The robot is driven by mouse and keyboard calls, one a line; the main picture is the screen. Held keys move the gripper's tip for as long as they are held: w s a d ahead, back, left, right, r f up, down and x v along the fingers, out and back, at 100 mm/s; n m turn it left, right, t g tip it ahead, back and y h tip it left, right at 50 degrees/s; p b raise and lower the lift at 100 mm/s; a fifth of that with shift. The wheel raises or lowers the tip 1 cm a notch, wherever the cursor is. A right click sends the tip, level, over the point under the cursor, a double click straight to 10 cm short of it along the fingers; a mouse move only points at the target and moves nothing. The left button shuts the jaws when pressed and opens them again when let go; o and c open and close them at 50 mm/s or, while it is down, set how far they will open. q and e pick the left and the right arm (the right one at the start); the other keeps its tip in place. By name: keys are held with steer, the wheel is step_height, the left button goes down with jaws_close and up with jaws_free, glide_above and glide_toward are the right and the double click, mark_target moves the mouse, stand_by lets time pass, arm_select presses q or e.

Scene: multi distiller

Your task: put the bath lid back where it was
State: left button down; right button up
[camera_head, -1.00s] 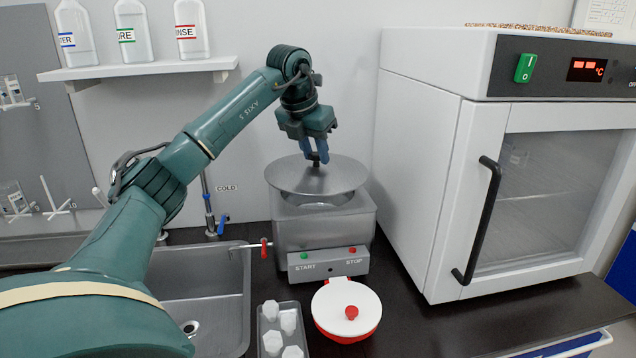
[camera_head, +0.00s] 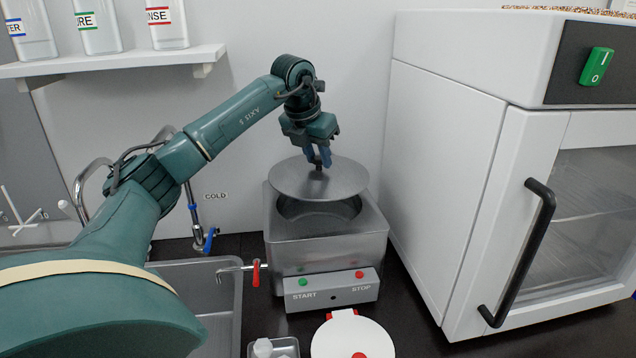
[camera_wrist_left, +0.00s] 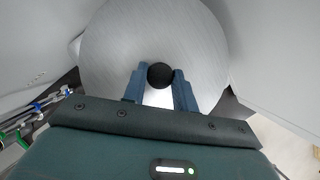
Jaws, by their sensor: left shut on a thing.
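The bath lid (camera_head: 340,181) is a round grey metal disc with a black knob (camera_head: 319,170). My left gripper (camera_head: 319,160) is shut on the knob and holds the lid, slightly tilted, above the bath. The left wrist view also shows the lid (camera_wrist_left: 120,45) from above, with the knob (camera_wrist_left: 160,76) between the fingers of the left gripper (camera_wrist_left: 159,88). The bath (camera_head: 325,248) is a square metal box with a round opening in its top. The opening's front part shows below the lid; its back is hidden. My right gripper is not in view.
A white cabinet (camera_head: 440,150) with a black handle stands close on the right of the bath. A sink (camera_head: 225,300) and a tap with a red handle (camera_head: 256,273) are at the left. A white-lidded red pot (camera_head: 350,340) and a tray (camera_head: 272,348) sit in front.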

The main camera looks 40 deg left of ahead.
mark_target(315, 172)
arm_select(q)
steer(key=shift+f, duration=2.65)
steer(key=shift+f, duration=0.6)
steer(key=c, duration=1.1)
jaws_free()
steer(key=shift+r, duration=0.35)
steer(key=v, duration=1.2)
steer(key=shift+r+b, duration=0.25)
steer(key=shift+b, duration=0.15)
